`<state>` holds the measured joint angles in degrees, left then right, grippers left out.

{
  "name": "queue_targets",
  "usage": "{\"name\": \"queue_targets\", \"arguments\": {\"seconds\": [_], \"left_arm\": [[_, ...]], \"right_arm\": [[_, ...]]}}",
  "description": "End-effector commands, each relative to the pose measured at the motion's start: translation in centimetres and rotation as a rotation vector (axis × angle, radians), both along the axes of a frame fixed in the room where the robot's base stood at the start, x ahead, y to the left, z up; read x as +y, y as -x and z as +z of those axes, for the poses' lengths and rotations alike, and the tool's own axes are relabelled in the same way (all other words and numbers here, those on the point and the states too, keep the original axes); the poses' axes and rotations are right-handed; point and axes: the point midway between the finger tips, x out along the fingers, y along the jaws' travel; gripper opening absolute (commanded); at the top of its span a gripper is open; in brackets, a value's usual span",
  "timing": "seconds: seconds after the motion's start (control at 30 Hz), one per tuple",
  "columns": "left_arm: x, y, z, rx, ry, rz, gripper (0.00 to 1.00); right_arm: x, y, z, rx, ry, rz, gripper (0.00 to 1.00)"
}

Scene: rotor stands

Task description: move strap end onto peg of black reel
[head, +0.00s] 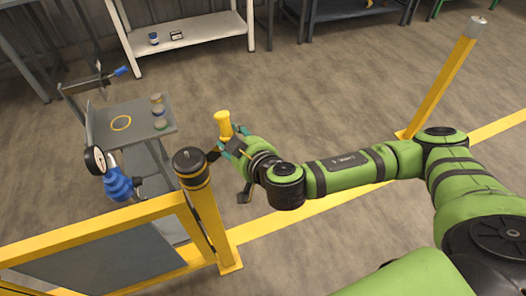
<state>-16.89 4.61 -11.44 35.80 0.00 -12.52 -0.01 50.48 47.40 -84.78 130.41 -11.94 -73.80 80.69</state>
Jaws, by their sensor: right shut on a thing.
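A black reel (188,158) sits on top of a yellow post near the middle left. I cannot make out its peg clearly. My right gripper (226,143) is just right of the reel and shut on a yellow handle-shaped piece (223,123), which stands up from the fingers and may be the strap end. A small dark part shows between the gripper and the reel; I cannot tell whether it is strap or finger, or whether it touches the reel. My left gripper is not in view.
A yellow barrier frame (95,236) joins the post at lower left. Behind it is a grey cart (110,111) with small jars and a yellow ring. Another yellow post (443,80) with a grey cap stands at upper right. Open floor lies beyond my arm.

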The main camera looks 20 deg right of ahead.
Motion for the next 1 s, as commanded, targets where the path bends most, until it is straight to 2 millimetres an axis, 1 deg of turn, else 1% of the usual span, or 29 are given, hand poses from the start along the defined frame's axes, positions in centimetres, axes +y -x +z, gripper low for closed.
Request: {"name": "queue_targets", "arguments": {"seconds": [0.03,0.1,0.2,0.3,0.4,0.43,0.53,0.67,0.87,1.0], "left_arm": [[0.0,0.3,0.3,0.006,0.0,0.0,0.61],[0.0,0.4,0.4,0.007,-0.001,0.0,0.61],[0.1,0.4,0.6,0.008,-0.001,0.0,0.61],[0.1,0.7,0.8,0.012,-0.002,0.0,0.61],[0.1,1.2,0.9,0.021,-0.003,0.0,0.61],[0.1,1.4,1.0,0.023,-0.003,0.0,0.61],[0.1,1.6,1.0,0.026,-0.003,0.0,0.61],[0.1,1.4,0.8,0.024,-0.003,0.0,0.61],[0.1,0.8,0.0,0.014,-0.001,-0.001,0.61],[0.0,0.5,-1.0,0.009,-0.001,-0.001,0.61]], "right_arm": [[1.4,-1.4,0.4,-0.048,-0.014,0.048,0.0],[3.3,-2.9,1.6,-0.115,-0.034,0.125,0.0],[5.7,-4.1,4.0,-0.201,-0.064,0.235,0.0],[7.4,-3.9,6.5,-0.271,-0.099,0.343,0.0],[8.6,-2.8,8.2,-0.323,-0.129,0.434,0.0],[8.8,-2.4,8.6,-0.332,-0.137,0.454,0.0],[9.4,-1.4,9.2,-0.356,-0.157,0.504,0.0],[9.6,-0.9,9.3,-0.367,-0.168,0.528,0.0],[9.7,-0.8,8.5,-0.367,-0.169,0.529,0.0],[9.7,-0.8,7.5,-0.367,-0.168,0.528,0.0]]}}
